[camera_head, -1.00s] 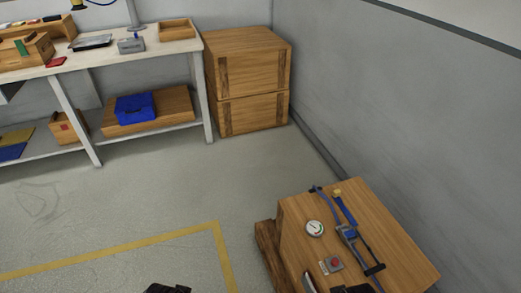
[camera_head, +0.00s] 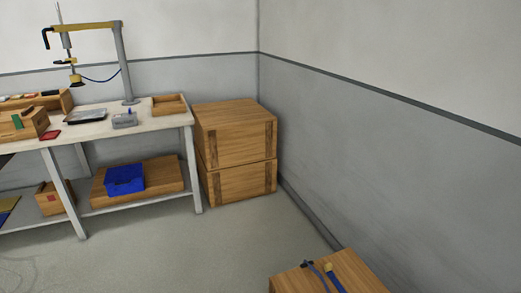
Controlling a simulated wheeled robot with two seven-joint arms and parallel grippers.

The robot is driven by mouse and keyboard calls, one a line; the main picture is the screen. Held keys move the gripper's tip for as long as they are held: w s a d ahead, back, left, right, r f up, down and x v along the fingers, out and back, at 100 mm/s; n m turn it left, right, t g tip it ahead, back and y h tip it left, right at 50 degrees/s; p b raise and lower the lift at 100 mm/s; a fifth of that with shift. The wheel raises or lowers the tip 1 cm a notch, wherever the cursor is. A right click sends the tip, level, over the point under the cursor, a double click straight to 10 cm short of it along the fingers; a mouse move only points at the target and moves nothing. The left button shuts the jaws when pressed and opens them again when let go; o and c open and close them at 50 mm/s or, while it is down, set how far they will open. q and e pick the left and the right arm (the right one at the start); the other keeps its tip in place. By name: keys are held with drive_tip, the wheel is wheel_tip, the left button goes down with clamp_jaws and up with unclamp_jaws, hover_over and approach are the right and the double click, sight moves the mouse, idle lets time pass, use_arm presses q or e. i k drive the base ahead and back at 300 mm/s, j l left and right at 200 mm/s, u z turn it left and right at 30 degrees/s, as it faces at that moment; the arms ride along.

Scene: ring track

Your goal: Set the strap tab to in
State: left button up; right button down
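A wooden crate (camera_head: 357,272) shows at the bottom right, cut off by the lower edge. The rest of the straps and any buckle are out of view, so I cannot tell how the strap tab is set. Neither of my grippers is in view.
Two stacked wooden crates (camera_head: 237,135) stand in the corner by the grey wall (camera_head: 390,165). A workbench (camera_head: 140,120) with trays, a lamp-like stand (camera_head: 122,60) and a lower shelf with a blue item (camera_head: 125,179) is at the left. The floor (camera_head: 180,255) between is clear.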

sight(328, 268)
drive_tip(key=z, duration=0.85)
